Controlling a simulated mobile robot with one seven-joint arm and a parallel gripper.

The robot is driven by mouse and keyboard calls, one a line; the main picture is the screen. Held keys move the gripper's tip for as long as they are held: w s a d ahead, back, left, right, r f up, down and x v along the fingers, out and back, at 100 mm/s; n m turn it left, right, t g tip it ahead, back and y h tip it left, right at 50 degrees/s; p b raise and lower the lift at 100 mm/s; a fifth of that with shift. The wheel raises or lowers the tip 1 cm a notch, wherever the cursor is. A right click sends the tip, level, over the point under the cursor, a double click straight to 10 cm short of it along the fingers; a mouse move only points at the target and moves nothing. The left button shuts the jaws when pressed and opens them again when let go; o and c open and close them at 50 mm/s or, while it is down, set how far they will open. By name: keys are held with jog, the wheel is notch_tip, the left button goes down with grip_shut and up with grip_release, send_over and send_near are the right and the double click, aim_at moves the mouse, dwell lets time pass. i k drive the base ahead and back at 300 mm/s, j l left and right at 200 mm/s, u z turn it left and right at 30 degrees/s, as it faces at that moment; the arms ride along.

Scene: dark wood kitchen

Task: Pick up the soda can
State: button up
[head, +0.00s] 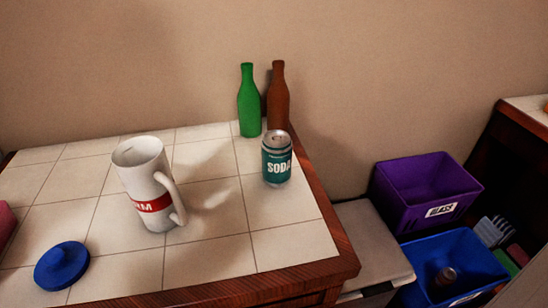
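The soda can (276,160) is teal with a silver top and white "SODA" lettering. It stands upright on the tiled counter (205,255), right of the middle and near the counter's right edge. Nothing hides its front. My gripper is not in view.
A white mug (146,184) with a red band stands left of the can. Green (249,103) and brown (278,98) bottles stand behind it. A blue lid (62,266) lies front left. Purple (406,196) and blue (420,292) bins sit lower right. Front tiles are clear.

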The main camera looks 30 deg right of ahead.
aim_at(276, 145)
jog(key=k+l+u, duration=0.3)
jog(key=l, duration=0.35)
jog(key=k+l+u, duration=0.35)
jog(key=k+l, duration=0.15)
jog(key=k, duration=0.1)
